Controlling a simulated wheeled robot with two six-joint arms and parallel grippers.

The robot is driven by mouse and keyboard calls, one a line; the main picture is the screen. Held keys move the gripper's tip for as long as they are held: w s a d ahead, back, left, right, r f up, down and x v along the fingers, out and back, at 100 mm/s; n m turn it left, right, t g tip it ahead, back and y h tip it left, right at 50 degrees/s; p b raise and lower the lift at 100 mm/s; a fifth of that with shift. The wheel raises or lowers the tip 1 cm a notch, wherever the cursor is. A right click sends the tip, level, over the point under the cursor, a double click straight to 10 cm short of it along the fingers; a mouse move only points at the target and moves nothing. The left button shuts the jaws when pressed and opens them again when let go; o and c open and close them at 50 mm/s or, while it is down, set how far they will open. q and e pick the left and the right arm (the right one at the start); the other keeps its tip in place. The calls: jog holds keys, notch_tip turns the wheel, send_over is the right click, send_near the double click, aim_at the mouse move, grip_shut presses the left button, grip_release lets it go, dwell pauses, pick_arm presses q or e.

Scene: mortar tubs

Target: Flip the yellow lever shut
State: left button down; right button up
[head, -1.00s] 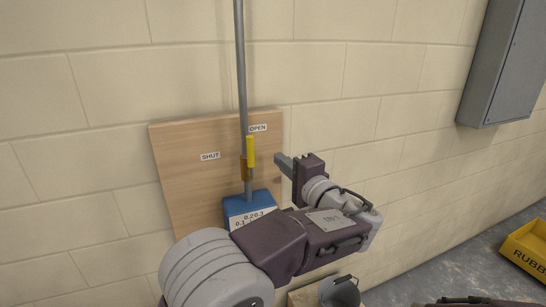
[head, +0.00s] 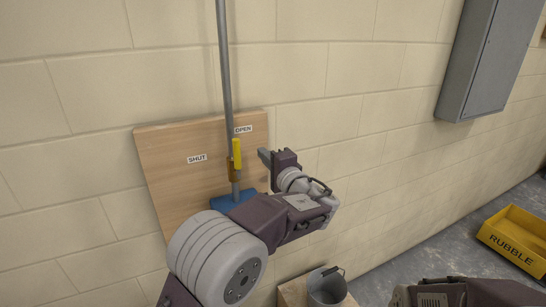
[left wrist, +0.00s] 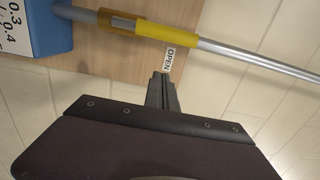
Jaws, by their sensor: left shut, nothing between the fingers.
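The yellow lever (head: 237,153) stands upright along the grey pipe, beside the OPEN label (head: 243,129). The SHUT label (head: 197,159) is to its left on the wooden board (head: 170,180). In the left wrist view the lever (left wrist: 165,33) lies along the pipe, beyond my fingers. My left gripper (head: 264,157) is shut and empty, just right of the lever, with a small gap showing between them in the head view. Its closed fingers (left wrist: 162,90) point toward the board in the wrist view. Whether it touches anything is not clear. My right gripper does not show.
A blue box (head: 228,199) at the pipe's lower end is partly hidden by my left arm. A grey bucket (head: 327,287) stands below. A yellow RUBBLE tub (head: 515,240) is on the floor at right. A grey cabinet (head: 492,60) hangs on the wall.

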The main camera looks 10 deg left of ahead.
pick_arm(q)
jog(key=a, duration=0.2)
jog(key=s+a+p, duration=0.1)
jog(key=a, duration=0.1)
jog(key=shift+w+f, duration=0.1)
jog(key=s+a+f+n+b, duration=0.3)
jog(key=n+b, duration=0.6)
jog(key=b, duration=0.8)
jog(key=s+a+f+n+h+b, duration=0.1)
jog(key=s+a+f+n+b, duration=0.2)
jog(key=b, duration=1.5)
jog(key=shift+s+a+n, duration=0.15)
jog(key=shift+a+n, duration=1.5)
jog(key=shift+n, duration=1.25)
jog(key=shift+f, duration=0.1)
